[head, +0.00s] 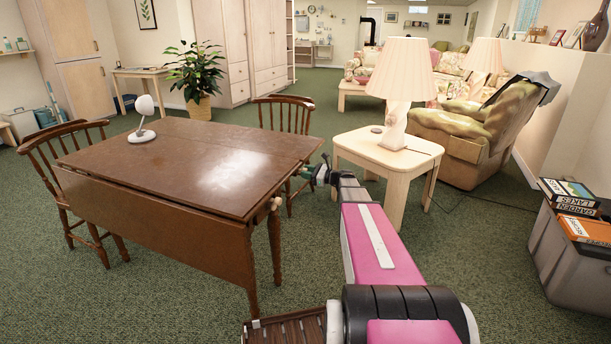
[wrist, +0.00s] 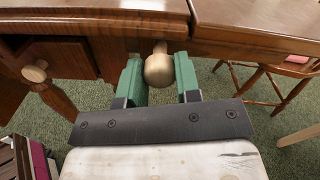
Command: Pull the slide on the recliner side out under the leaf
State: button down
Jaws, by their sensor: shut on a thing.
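The brown wooden drop-leaf table (head: 190,160) stands left of my arm, with one leaf (head: 150,225) hanging down at its near side. My gripper (head: 318,173) is at the table's right end, just below the top. In the wrist view its green fingers (wrist: 160,85) are shut on a round pale wooden knob (wrist: 159,68) at the end of a slide. A short piece of the slide (wrist: 160,47) shows behind the knob, below the table edge; the rest is hidden. A second knob (wrist: 36,71) sits to the left; it also shows in the head view (head: 275,203).
A white lamp (head: 145,118) stands on the table. Wooden chairs (head: 285,115) are close around it. A pale side table (head: 388,152) with a lamp stands right of my gripper, before the recliner (head: 475,130). A grey chest (head: 570,255) with books is at right.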

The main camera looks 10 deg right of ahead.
jog(key=shift+w+d, duration=0.2)
jog(key=c, duration=0.8)
grip_release()
jog(key=v, duration=1)
jog(key=shift+s+d, duration=0.25)
jog(key=shift+d, duration=0.05)
